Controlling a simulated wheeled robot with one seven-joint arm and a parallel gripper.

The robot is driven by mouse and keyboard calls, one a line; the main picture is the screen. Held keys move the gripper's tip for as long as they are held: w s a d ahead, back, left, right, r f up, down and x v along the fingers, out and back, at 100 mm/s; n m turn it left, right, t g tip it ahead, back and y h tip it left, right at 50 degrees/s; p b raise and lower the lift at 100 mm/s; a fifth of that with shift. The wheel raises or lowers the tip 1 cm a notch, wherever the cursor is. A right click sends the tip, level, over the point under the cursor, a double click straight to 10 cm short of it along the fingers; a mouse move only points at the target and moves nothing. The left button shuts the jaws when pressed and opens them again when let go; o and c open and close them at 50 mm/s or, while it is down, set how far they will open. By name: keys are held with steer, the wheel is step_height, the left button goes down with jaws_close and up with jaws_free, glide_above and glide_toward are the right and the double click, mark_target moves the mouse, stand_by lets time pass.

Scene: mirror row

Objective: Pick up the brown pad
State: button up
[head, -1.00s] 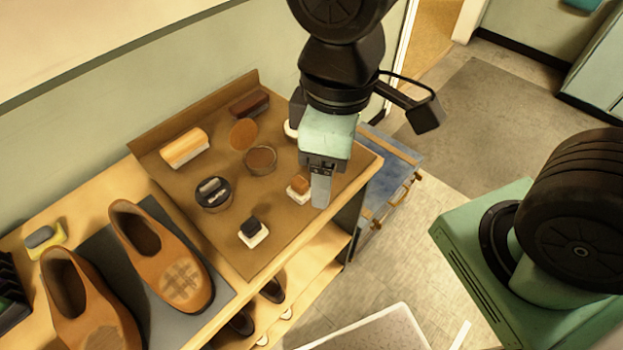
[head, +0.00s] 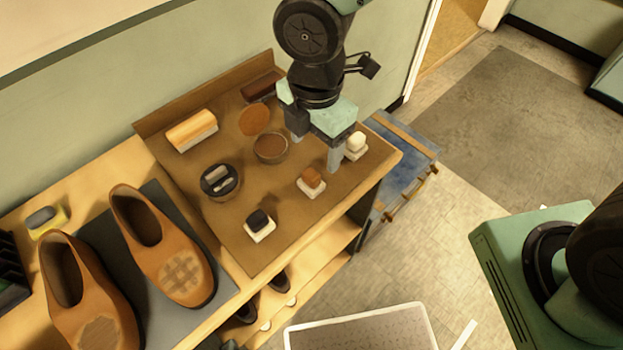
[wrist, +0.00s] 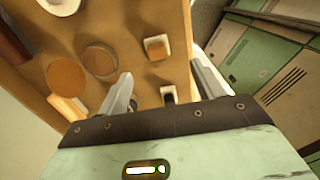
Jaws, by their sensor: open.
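The brown pad (head: 312,177) sits on a white square base on the brown tray, near its right front side. It also shows in the wrist view (wrist: 155,48), beyond the fingertips and roughly between their lines. My gripper (head: 318,150) is open and empty, above and slightly behind the pad in the head view. In the wrist view its two fingers (wrist: 163,75) stand apart with nothing held between them. The pad is in full view and apart from the fingers.
A black pad (head: 258,220) and a cream pad (head: 356,142) on similar white bases flank the brown one. Round tins (head: 270,148), a brush (head: 192,130) and a brown disc (head: 254,121) lie on the tray (head: 290,225). Brown shoes (head: 165,250) stand at left.

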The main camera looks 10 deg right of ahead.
mark_target(311, 173)
step_height(311, 173, down, 5)
steer(key=shift+f, duration=0.1)
steer(key=shift+w+a+f+p, duration=0.1)
steer(key=shift+a+f+p, duration=0.05)
steer(key=shift+f, duration=1.2)
steer(key=shift+w+a+f+p, duration=0.1)
steer(key=shift+f+p, duration=0.05)
steer(key=shift+f, duration=1.15)
steer(key=c, duration=1.2)
steer(key=shift+o, duration=0.2)
steer(key=shift+r, duration=0.1)
step_height(311, 173, up, 10)
steer(key=shift+f, duration=0.1)
steer(key=o, duration=0.3)
steer(key=shift+c, duration=0.6)
